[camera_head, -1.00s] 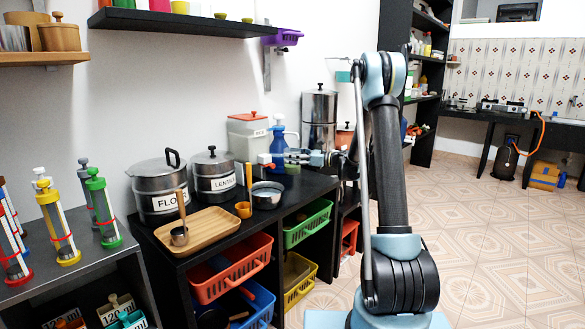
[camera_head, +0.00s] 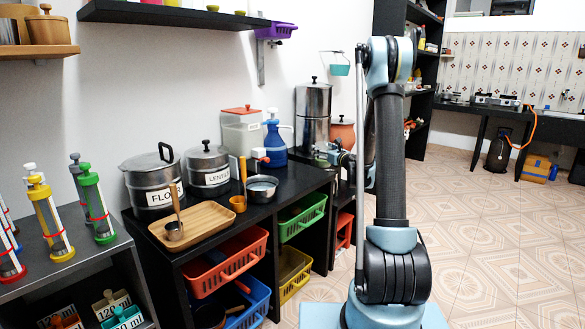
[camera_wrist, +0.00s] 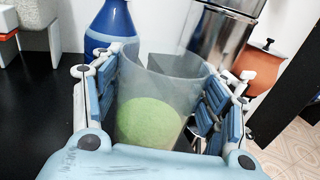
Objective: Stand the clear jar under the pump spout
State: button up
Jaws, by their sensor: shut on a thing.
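My gripper (camera_wrist: 152,98) is shut on the clear jar (camera_wrist: 165,85), its fingers on the jar's two sides. The jar looks upright, with a green patch showing at its bottom. In the head view my gripper (camera_head: 332,155) is small, at the right end of the black counter, and the jar is hard to make out there. The blue pump bottle (camera_head: 275,145) stands on the counter to the left of my gripper, its white spout pointing right. In the wrist view the bottle (camera_wrist: 110,25) is behind the jar; its spout is out of frame.
A tall steel cylinder (camera_head: 313,110) and a clay pot (camera_head: 342,133) stand behind my gripper. A pale canister with a red lid (camera_head: 241,130), a small saucepan (camera_head: 262,188) and a wooden tray (camera_head: 192,225) are further left. The counter (camera_wrist: 40,115) left of the jar is clear.

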jog(key=w+a, duration=1.2)
jog(key=a, duration=0.3)
jog(key=shift+s+d+f, duration=0.1)
jog(key=shift+s+f, duration=0.05)
jog(key=shift+f, duration=1.55)
jog(key=shift+s+f, duration=0.1)
jog(key=shift+f, duration=1.75)
jog(key=o, duration=1.3)
